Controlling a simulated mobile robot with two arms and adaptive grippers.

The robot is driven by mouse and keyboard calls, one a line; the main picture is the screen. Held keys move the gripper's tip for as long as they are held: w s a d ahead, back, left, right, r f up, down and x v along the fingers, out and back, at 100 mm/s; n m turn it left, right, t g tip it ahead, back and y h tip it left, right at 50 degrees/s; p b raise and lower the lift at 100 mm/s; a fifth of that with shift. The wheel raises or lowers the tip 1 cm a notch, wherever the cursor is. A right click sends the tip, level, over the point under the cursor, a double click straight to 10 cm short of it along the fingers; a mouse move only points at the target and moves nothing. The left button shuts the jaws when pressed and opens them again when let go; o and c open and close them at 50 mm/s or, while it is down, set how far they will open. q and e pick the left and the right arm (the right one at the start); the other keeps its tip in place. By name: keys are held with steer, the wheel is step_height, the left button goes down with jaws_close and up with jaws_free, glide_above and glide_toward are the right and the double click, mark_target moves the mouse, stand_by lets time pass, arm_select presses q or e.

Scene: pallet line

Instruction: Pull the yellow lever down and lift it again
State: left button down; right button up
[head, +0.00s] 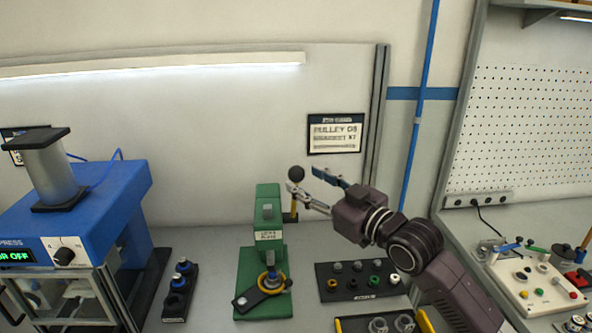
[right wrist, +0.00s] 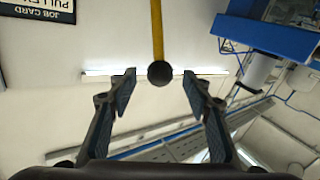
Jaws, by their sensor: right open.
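The yellow lever (head: 294,207) stands upright at the right side of a green press (head: 268,205), with a black ball knob (head: 296,173) on its top end. My right gripper (head: 303,180) is open, its fingers pointing left at the knob. In the right wrist view the yellow lever (right wrist: 157,30) comes down from the top edge and its knob (right wrist: 160,73) shows in the gap between the two fingertips. I cannot tell whether either finger touches the knob. My left gripper is not in view.
A blue press (head: 110,205) stands at the left, beside a black strip of small parts (head: 179,292). A dark tray of parts (head: 345,293) lies right of the green press, below my right arm. A pulley sign (head: 334,134) hangs on the back wall.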

mark_target(302, 178)
steer(key=shift+p+x, duration=0.75)
steer(key=shift+x, duration=1.55)
jaws_close()
